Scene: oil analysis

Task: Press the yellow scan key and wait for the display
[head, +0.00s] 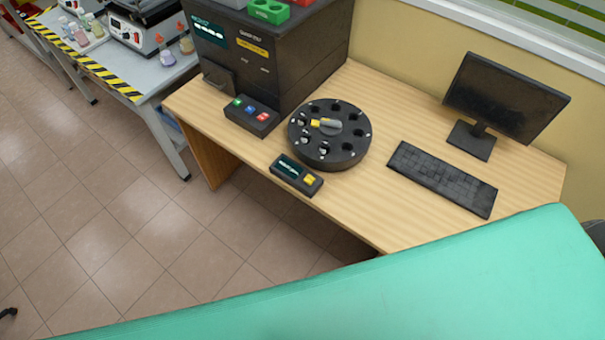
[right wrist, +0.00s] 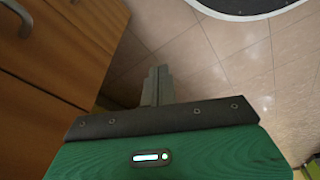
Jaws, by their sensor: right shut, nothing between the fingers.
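A small black scan unit (head: 297,175) lies at the front edge of the wooden desk. It carries a yellow key (head: 309,179) on its right end and a dark display (head: 289,165) with faint, unreadable pale text on its left. My right gripper (right wrist: 158,72) shows only in the right wrist view, with its two grey fingers together and nothing between them. It is over tiled floor beside wooden panels, and neither the scan unit nor the key shows in that view. My left gripper is in neither view.
A black round carousel (head: 328,160) stands just behind the scan unit. A dark analyser (head: 292,75) with a button box (head: 251,116) is to the left. A keyboard (head: 442,179) and monitor (head: 507,95) are on the right. Bare desk (head: 375,205) lies right of the unit.

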